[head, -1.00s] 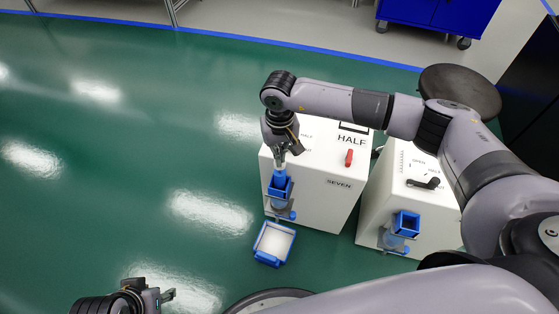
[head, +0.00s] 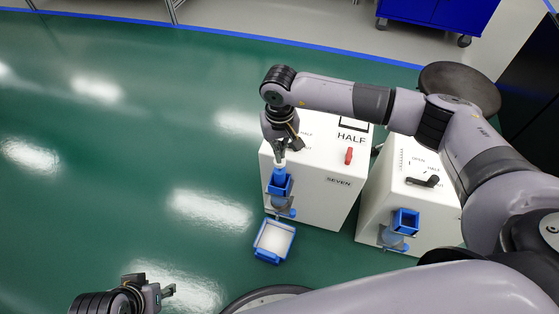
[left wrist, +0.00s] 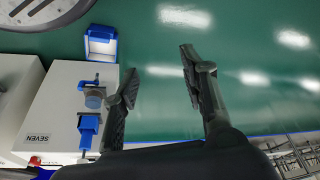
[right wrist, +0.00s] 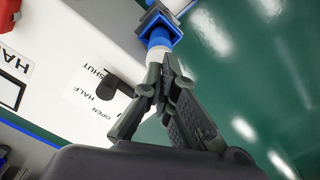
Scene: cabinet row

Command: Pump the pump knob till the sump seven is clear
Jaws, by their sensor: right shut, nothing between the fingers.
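The white cabinet marked SEVEN (head: 325,200) stands in the middle of the head view. On its left face is a blue pump fitting (head: 281,186) with a white and blue knob (head: 279,170) on top; the knob also shows in the right wrist view (right wrist: 160,52). My right gripper (head: 281,158) is shut and empty, pointing down with its fingertips right at the knob's top; whether they touch I cannot tell. A blue tray with a pale inside (head: 273,241), perhaps the sump, sits below the fitting. My left gripper (head: 166,293) is open and empty, away from the cabinet.
A second white cabinet (head: 410,205) with a blue fitting and black handle stands to the right. A red handle (head: 349,156) is on top of cabinet SEVEN. A dark round stool (head: 460,85) and a blue cart (head: 440,14) are behind. The green floor at left is clear.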

